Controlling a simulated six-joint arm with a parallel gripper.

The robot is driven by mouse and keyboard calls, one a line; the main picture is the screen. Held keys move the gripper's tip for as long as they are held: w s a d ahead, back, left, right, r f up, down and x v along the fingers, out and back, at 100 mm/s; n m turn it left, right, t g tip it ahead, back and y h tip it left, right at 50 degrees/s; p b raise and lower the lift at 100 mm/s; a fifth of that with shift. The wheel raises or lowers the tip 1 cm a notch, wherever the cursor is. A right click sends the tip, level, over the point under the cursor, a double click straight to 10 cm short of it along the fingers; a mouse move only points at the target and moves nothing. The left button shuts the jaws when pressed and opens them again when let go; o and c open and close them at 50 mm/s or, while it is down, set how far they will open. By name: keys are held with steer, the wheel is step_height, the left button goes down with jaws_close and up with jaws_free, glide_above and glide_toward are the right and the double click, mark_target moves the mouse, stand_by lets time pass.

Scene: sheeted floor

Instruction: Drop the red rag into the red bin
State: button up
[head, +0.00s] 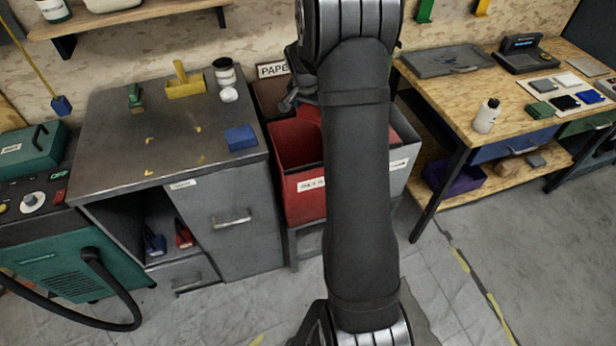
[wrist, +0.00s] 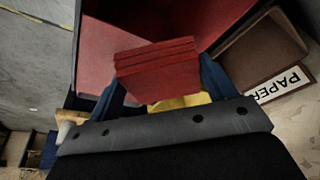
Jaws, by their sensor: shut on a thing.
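The red rag (wrist: 157,72) is a folded red pad held between the blue fingers of my gripper (wrist: 160,78) in the wrist view. The red bin (wrist: 103,62) lies open beyond and below the rag there. In the head view the red bin (head: 304,198) stands between the grey cabinet and my arm, with a partly hidden white label on its front. My gripper (head: 303,100) is above the bin's back part, partly hidden by my arm. A bit of red shows under it. The rag is apart from the bin floor as far as I can see.
A brown bin (head: 270,97) with a PAPER sign (head: 272,70) stands behind the red bin. A grey bin (head: 403,150) is to its right, partly behind my arm. The grey cabinet (head: 110,160) is at left, the wooden workbench (head: 450,95) at right. A yellow patch (wrist: 180,102) shows below the rag.

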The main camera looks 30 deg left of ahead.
steer(key=shift+f, duration=2.8)
steer(key=o, duration=1.1)
steer(key=shift+o, duration=0.2)
steer(key=v, duration=1.7)
steer(key=shift+r, duration=0.2)
steer(key=x, duration=1.6)
steer(key=shift+w, duration=0.2)
